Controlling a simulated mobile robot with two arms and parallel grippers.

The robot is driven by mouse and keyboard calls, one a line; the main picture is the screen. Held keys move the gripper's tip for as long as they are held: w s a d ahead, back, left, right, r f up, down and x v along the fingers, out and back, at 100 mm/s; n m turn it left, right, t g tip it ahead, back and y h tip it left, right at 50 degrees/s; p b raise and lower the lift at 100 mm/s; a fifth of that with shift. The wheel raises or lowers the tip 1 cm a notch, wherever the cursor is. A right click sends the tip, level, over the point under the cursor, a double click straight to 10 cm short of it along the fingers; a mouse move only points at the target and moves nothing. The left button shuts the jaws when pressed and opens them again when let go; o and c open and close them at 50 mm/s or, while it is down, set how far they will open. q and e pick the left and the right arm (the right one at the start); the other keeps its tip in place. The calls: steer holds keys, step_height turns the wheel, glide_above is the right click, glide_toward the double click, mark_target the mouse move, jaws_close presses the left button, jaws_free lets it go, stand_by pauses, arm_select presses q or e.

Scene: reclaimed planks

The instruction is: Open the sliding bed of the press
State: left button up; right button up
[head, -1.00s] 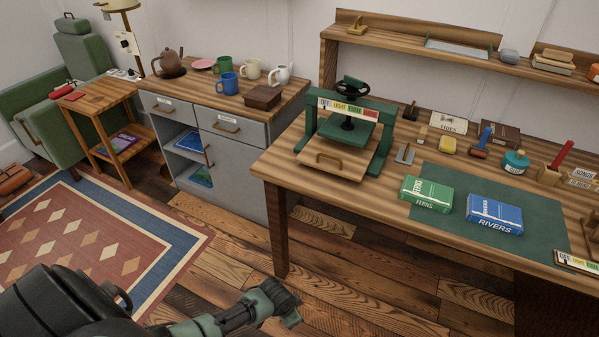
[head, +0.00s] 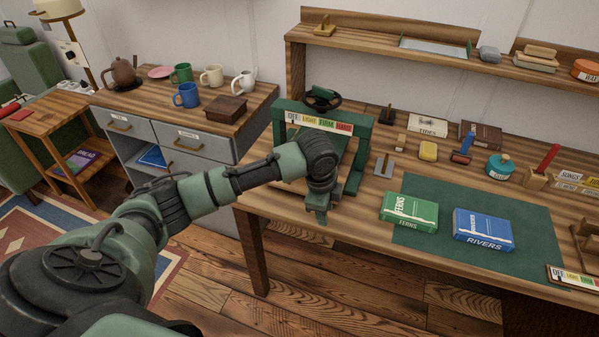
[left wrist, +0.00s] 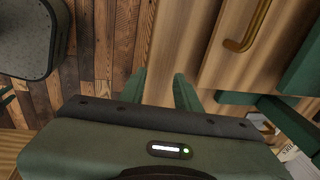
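The press (head: 358,165) has a green frame, a dark handwheel and a crossbar label reading OFF, LIGHT, FIRM, HARD. It stands at the left end of the workbench. Its wooden sliding bed is mostly hidden behind my left arm in the head view. In the left wrist view the bed (left wrist: 205,45) shows as a wooden board with a brass handle (left wrist: 245,32) at upper right. My left gripper (head: 318,216) is at the bench's front edge, before the press. In the left wrist view its fingers (left wrist: 161,88) are apart and empty, left of and clear of the handle. My right gripper is not in view.
A green mat (head: 480,257) holds a green book (head: 409,212) and a blue book (head: 483,230) right of the press. A grey metal piece (head: 384,166) stands close to the press. A grey cabinet (head: 205,145) with mugs stands left of the bench. A shelf (head: 400,55) runs behind.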

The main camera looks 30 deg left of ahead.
arm_select(q)
steer(key=w+a+r, duration=0.4)
steer(key=a+r, duration=0.6)
steer(key=a, duration=0.1)
steer(key=shift+y, duration=0.4)
steer(key=x, duration=0.7)
steer(key=shift+w+a+f, duration=0.15)
steer(key=shift+a+f, duration=0.05)
steer(key=shift+f, duration=0.1)
jaws_close()
